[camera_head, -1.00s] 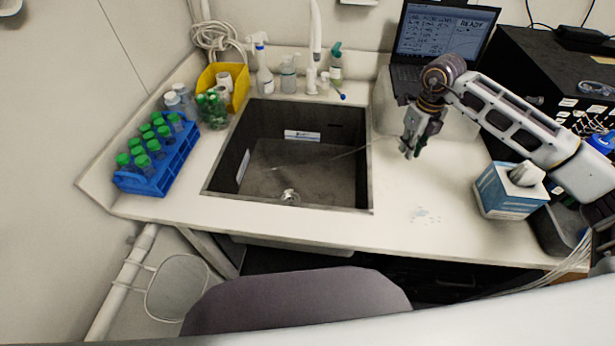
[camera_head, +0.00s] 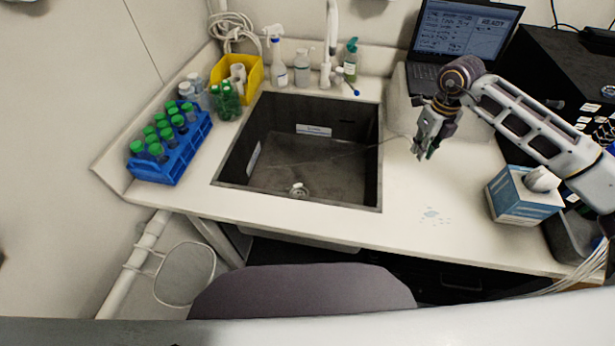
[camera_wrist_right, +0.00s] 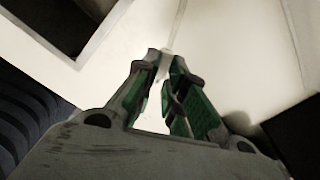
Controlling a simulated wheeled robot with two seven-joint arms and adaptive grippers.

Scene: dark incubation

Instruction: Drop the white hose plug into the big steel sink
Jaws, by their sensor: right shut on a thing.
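The big steel sink (camera_head: 235,160) is set into the white counter, left of my right gripper (camera_head: 421,152). That gripper hangs above the counter, just right of the sink's right rim. In the right wrist view its green-padded fingers (camera_wrist_right: 166,62) close at the tips on a small pale thing (camera_wrist_right: 165,66), which I take for the white hose plug. Most of it is hidden by the fingers. A thin line runs from near the gripper leftward across the sink. A corner of the sink (camera_wrist_right: 92,36) shows at upper left in the wrist view. My left gripper is out of view.
A blue rack (camera_head: 188,157) of green-capped tubes and a yellow bin (camera_head: 256,76) stand left of the sink. Bottles (camera_head: 302,70) and a faucet (camera_head: 331,35) stand behind it. A laptop (camera_head: 465,30) and a tissue box (camera_head: 520,200) stand to the right.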

